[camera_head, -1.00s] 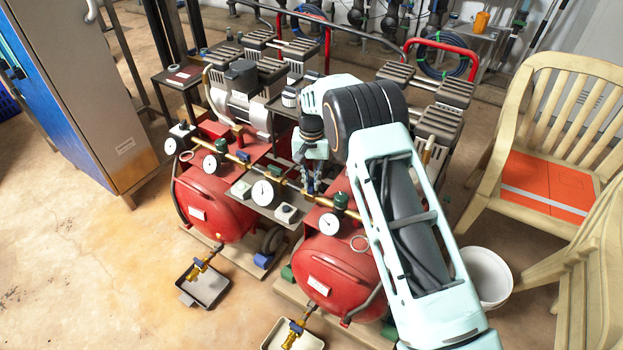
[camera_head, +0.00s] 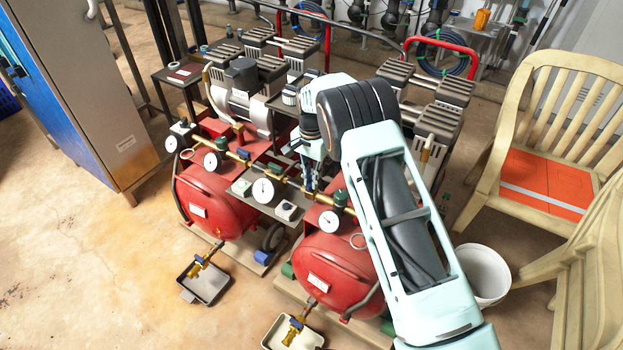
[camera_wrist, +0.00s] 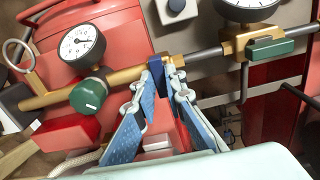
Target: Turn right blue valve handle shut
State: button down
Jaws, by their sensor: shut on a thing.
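My gripper (camera_wrist: 163,68) points down at the brass pipe (camera_wrist: 125,80) of the manifold, in the wrist view. Its blue-padded fingers come close together at the tips, shut on a narrow blue piece (camera_wrist: 157,76), apparently the right blue valve handle.
A pressure gauge (camera_wrist: 82,42) and green knob (camera_wrist: 90,95) sit left of my fingers in the wrist view. Another gauge (camera_wrist: 247,8) is at upper right. Red tanks (camera_head: 337,270) stand below the pipe. Brass drain valves with blue handles (camera_head: 297,323) sit over trays in front.

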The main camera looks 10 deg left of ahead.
jog(key=shift+w, duration=0.1)
jog(key=c, duration=2)
grip_release()
notch_tip(320, 180, up, 12)
jog(key=shift+r, duration=0.1)
